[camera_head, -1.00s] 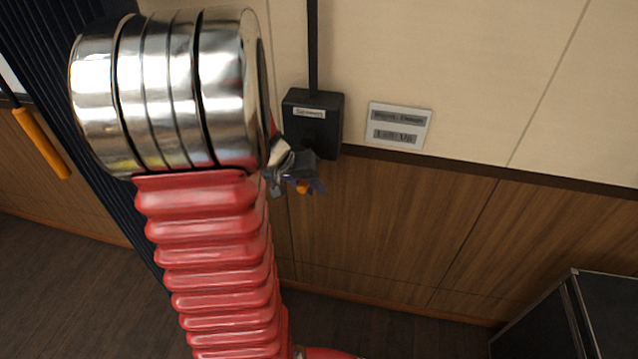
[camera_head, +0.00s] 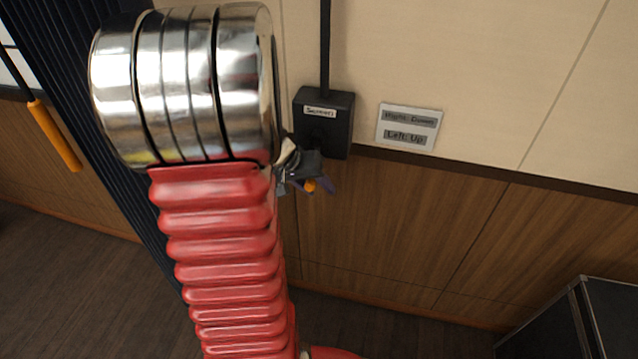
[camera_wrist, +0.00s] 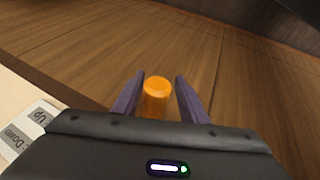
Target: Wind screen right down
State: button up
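The black winch box labelled "Screen" (camera_head: 323,122) is on the wall. A sign (camera_head: 408,127) beside it reads "Right: Down" and "Left: Up"; part of it also shows in the wrist view (camera_wrist: 32,125). My gripper (camera_head: 317,186) is just below the box, its purple fingers pointing down and right. In the wrist view my gripper (camera_wrist: 158,90) has an orange cylindrical knob (camera_wrist: 157,97) between its fingers, with a narrow gap at each side. The knob also shows small in the head view (camera_head: 310,185). The crank arm behind it is hidden.
A dark case (camera_head: 590,318) stands on the floor at lower right. An orange handle on a black rod (camera_head: 54,136) hangs at far left beside a dark ribbed curtain (camera_head: 75,110). The wood panelling below the sign is clear.

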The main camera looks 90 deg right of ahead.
jog(key=shift+r, duration=0.15)
jog(key=v, duration=1.3)
jog(key=shift+w+r, duration=0.15)
jog(key=shift+a, duration=0.1)
dwell(0.4)
